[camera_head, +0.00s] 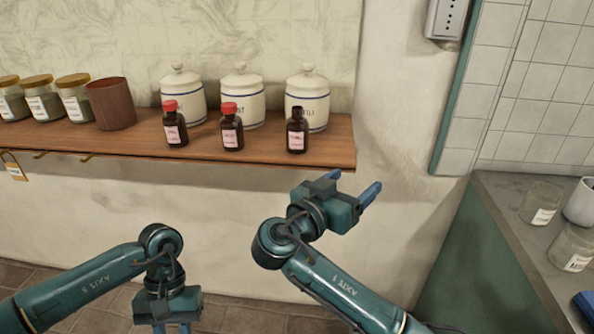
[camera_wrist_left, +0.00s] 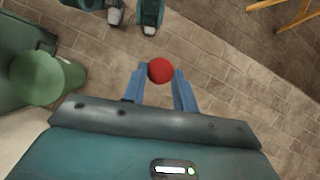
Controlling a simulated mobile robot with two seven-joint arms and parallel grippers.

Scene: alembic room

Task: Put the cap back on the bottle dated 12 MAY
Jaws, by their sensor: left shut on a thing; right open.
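Three small brown bottles with pale labels stand on the wooden shelf in the head view. The left bottle (camera_head: 175,128) and the middle bottle (camera_head: 231,131) wear red caps. The right bottle (camera_head: 297,135) has no cap and shows a bare dark neck. The label dates are too small to read. My left gripper (camera_head: 178,328) hangs low, pointing down, well below the shelf. In the left wrist view it is shut on a red cap (camera_wrist_left: 161,70). My right gripper (camera_head: 358,184) is open and empty, just below and right of the shelf's right end.
White lidded canisters (camera_head: 242,98) stand behind the bottles on the shelf (camera_head: 258,150). A brown cup (camera_head: 111,104) and several jars (camera_head: 38,99) are to the left. Hooks with a tag (camera_head: 15,172) hang below. A counter (camera_head: 520,220) with glass jars is at right.

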